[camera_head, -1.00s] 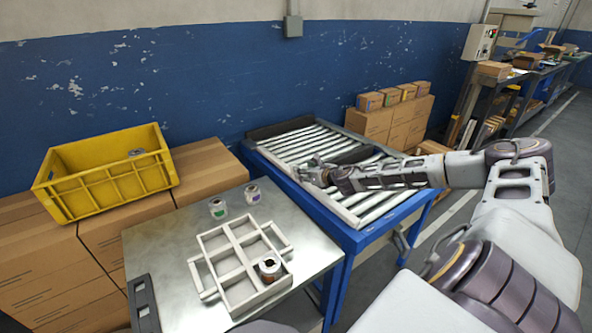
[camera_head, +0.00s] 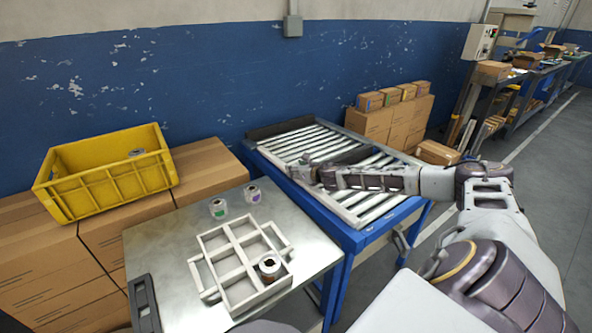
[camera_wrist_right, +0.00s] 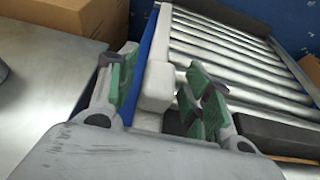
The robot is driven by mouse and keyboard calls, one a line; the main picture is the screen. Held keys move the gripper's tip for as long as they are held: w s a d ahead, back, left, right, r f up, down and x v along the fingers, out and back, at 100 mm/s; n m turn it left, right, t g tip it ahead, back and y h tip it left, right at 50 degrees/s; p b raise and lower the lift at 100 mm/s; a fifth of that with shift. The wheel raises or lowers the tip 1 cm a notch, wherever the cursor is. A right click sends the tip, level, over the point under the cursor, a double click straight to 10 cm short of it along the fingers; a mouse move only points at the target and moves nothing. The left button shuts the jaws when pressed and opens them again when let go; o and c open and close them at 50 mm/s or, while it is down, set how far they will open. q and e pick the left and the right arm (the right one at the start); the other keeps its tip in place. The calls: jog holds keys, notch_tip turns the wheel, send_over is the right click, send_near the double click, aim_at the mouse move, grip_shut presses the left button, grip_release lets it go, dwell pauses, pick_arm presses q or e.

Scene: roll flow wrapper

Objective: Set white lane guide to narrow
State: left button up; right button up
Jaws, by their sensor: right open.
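In the right wrist view a white block (camera_wrist_right: 154,87), which looks like part of the white lane guide, lies between the fingers of my right gripper (camera_wrist_right: 162,78). The gripper's green-padded fingers are open on either side of it. I cannot tell whether either finger touches it. My left gripper is not in view.
Dark bars (camera_head: 352,155) lie across the rollers; one (camera_wrist_right: 262,133) is right of the gripper in the wrist view. A metal table (camera_head: 150,240) with a divided tray (camera_head: 236,292) and several jars stands left. A yellow crate (camera_head: 110,190) sits on cartons behind it.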

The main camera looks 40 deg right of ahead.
jog(key=shift+w+f, duration=0.15)
jog(key=shift+w, duration=0.15)
grip_shut()
dwell(0.4)
